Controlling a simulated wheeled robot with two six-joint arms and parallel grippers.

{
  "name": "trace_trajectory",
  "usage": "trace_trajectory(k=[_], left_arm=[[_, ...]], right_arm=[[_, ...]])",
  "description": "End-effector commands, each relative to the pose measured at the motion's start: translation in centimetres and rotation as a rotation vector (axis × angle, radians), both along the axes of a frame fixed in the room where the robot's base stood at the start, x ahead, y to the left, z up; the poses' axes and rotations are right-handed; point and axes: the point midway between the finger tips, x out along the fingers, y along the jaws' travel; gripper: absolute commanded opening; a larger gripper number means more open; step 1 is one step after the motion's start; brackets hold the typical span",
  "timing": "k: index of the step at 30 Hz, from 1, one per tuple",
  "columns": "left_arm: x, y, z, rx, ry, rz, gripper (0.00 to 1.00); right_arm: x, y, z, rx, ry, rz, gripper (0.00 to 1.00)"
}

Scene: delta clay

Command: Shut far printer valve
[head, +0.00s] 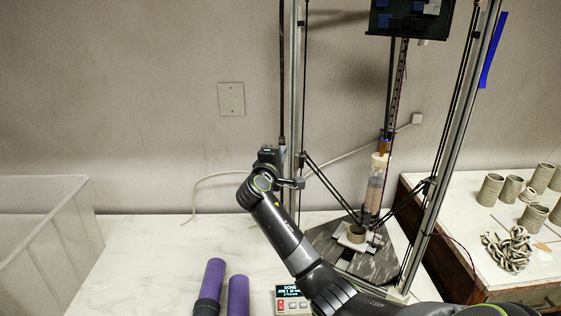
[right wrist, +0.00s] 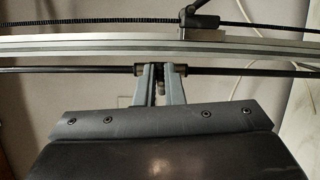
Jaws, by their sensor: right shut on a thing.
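The delta printer stands on the table against the wall, with its tall left post (head: 296,90) nearest my right gripper (head: 279,153). In the right wrist view, the two grey fingers (right wrist: 159,76) are shut on the middle of a small valve (right wrist: 181,69) on a dark line. The valve has brass-coloured ends; its handle is mostly hidden between the fingers. The dark line runs alongside the post. The clay tube (head: 376,185) hangs inside the printer frame. My left gripper is out of view.
A carriage (right wrist: 198,24) sits on the post close by the fingers, with thin rods leading off it. Clay cups (head: 490,189) stand on the right table.

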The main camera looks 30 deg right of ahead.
Motion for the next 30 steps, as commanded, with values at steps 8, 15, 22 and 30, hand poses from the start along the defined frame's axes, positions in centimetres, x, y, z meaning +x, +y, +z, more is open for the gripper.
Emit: trace_trajectory(k=[8,15,22,30], left_arm=[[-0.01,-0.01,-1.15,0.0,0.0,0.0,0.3],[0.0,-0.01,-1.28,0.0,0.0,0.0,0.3],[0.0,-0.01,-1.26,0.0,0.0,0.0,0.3],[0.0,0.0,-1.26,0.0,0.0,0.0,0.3]], right_arm=[[-0.02,0.0,-0.4,0.064,-0.076,-0.001,0.0],[-0.02,0.0,-0.34,0.079,-0.094,0.0,0.0],[-0.02,0.0,-0.34,0.079,-0.094,0.0,0.0],[-0.02,0.0,-0.3,0.078,-0.095,0.0,0.3]])
